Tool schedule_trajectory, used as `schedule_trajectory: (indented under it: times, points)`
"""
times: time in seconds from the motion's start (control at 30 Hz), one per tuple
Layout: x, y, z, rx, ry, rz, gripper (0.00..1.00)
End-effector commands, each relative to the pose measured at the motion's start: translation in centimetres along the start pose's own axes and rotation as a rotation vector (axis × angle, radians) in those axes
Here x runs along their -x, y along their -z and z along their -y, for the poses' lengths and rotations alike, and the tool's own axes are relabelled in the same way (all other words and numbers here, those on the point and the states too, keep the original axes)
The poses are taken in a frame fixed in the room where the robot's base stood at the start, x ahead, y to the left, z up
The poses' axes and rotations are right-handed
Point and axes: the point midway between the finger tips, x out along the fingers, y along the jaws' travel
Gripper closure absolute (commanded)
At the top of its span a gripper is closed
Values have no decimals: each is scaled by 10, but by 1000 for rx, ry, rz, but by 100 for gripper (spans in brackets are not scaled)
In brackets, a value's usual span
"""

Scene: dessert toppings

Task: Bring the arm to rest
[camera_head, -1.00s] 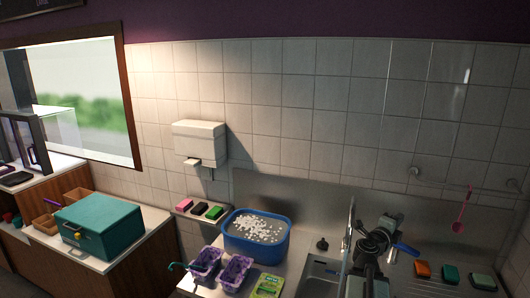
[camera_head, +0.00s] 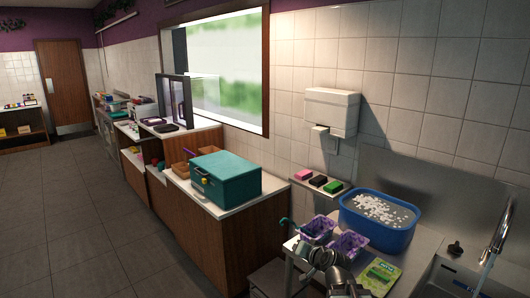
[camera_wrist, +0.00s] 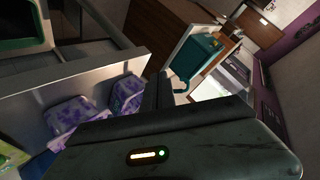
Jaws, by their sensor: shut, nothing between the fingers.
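My arm shows at the bottom middle of the head view, and my gripper (camera_head: 322,258) is in front of the purple-stained tubs. In the wrist view my gripper (camera_wrist: 165,82) is a dark body with its fingers together and nothing between them. Two purple-stained tubs (camera_head: 348,245) stand on the counter just behind it; they also show in the wrist view (camera_wrist: 70,117). I cannot tell how far apart the gripper and the tubs are.
A blue basin (camera_head: 380,235) with white bits floating in it stands right of the tubs. A green-yellow packet (camera_head: 381,276) lies before it. A sink with a tap (camera_head: 495,240) is at the right. A teal box (camera_head: 226,180) sits on the left counter. The floor (camera_head: 80,220) at left is clear.

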Motion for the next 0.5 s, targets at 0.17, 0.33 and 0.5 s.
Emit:
schedule_trajectory:
  times: [0.17, 0.33, 0.5]
  points:
    - [20, -130, -48, 263, -232, 510, 100]
    - [84, -171, -103, 321, -463, 830, 100]
    - [109, -182, -114, 302, -510, 936, 100]
